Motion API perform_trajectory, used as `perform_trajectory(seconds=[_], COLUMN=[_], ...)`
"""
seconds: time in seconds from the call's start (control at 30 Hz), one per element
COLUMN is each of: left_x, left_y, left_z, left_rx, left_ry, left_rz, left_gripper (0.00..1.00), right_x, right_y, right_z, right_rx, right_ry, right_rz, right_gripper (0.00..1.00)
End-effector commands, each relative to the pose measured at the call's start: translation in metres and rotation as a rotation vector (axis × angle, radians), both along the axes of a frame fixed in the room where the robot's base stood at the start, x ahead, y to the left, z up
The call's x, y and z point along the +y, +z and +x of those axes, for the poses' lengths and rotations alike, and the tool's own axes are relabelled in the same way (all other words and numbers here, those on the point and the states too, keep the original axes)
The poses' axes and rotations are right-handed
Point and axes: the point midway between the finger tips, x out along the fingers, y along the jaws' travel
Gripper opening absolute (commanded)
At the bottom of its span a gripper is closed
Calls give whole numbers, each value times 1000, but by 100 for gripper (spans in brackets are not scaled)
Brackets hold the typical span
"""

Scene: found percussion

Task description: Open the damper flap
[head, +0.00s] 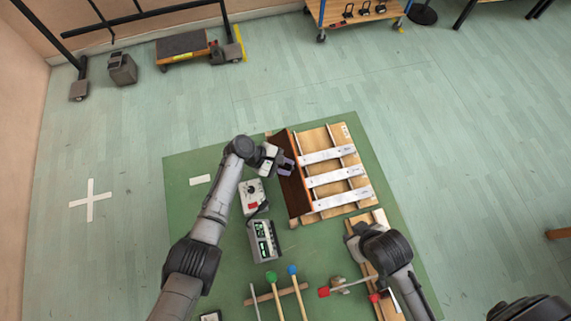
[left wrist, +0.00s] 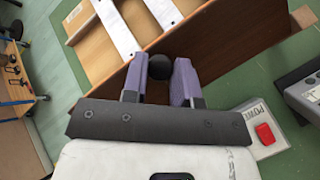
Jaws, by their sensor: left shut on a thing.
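The damper flap (head: 291,192) is a long brown board along the left side of a wooden frame with several pale metal bars (head: 330,178). It looks raised on edge beside the bars; its exact angle is unclear. In the left wrist view the flap (left wrist: 215,50) has a round black knob (left wrist: 159,67). My left gripper (head: 287,165) is at the flap's upper part. In the left wrist view its purple fingers (left wrist: 160,80) are shut on the knob, one on each side. My right arm reaches in at lower right; its fingers do not show.
A grey box with a red button (head: 253,197) and a device with green displays (head: 263,241) stand left of the flap. Mallets with green (head: 270,276) and blue (head: 292,269) heads lie in front on the green mat (head: 190,165).

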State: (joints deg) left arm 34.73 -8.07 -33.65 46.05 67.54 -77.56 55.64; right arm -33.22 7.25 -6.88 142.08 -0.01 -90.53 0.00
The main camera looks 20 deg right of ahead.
Motion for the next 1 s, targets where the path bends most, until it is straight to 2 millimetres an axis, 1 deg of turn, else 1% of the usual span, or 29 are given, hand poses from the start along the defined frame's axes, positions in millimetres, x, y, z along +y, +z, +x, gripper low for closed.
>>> perform_trajectory(seconds=[0.1,0.13,0.37,0.6,0.7,0.87,1.0], left_x=[-1,-1,-1,0,4,21,43], left_y=[2,2,1,1,4,19,36], left_z=[0,0,0,0,2,9,18], left_rx=[0,0,1,0,0,-2,-3], left_ry=[-2,-2,0,0,2,2,2], left_rz=[-3,-3,-1,0,0,0,0], left_gripper=[0,30,52,52,52,52,52], right_x=[0,0,0,2,3,3,3], right_y=[0,0,0,0,2,7,11], right_z=[0,0,0,0,0,0,0], right_rx=[0,0,0,0,0,1,1], right_ry=[0,0,-1,-5,-6,-7,-6], right_rz=[0,0,1,8,9,11,10], right_gripper=[43,43,43,43,43,43,43])
